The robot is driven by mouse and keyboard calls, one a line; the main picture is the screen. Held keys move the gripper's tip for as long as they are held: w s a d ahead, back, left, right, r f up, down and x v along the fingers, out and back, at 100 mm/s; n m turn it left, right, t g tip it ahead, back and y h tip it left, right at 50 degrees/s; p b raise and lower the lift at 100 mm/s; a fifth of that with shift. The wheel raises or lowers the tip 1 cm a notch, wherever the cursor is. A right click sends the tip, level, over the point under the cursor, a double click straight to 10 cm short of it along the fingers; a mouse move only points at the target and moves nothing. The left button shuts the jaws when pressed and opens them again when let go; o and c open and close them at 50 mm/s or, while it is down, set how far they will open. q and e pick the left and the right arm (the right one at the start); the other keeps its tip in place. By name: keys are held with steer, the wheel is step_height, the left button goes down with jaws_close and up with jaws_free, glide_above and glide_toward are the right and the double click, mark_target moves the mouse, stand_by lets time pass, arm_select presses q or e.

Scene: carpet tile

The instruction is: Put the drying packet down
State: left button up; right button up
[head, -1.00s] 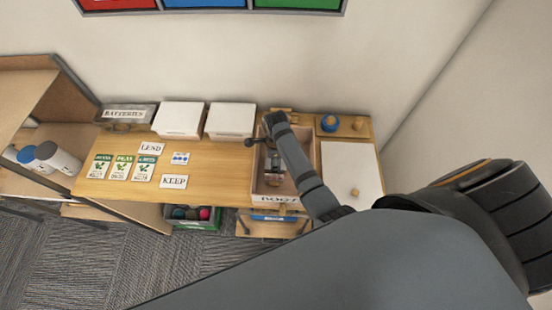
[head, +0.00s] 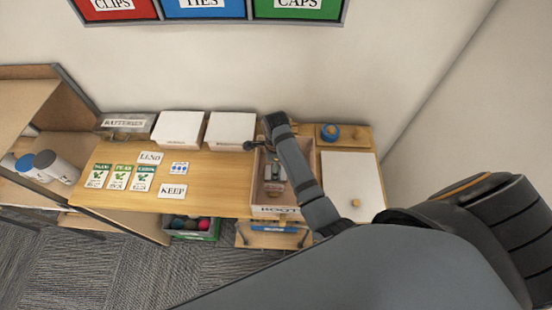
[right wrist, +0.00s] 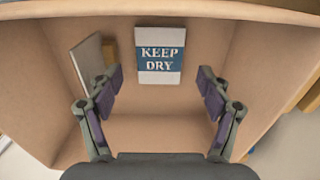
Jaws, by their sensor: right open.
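The drying packet (right wrist: 160,57), white with a blue band reading KEEP DRY, is inside a wooden box (right wrist: 215,133) in the right wrist view. My right gripper (right wrist: 160,88) is open, with its two fingers spread apart on either side below the packet in the picture, touching nothing that I can see. In the head view the right gripper (head: 274,187) is down within the open box (head: 281,211), whose front label seems to read BOOT. The arm covers part of the box there, and I cannot make out the packet clearly. My left gripper is not in view.
A pale flat piece (right wrist: 90,62) stands in the box left of the packet. Two white boxes (head: 180,130) stand at the table's back. Seed packets (head: 119,177) and cards lie left of the box. A white board (head: 352,180) lies to its right.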

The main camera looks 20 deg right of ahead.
step_height(320, 180, up, 9)
steer(key=shift+f+b, duration=0.15)
steer(key=shift+b, duration=0.2)
steer(key=shift+a+f, duration=0.1)
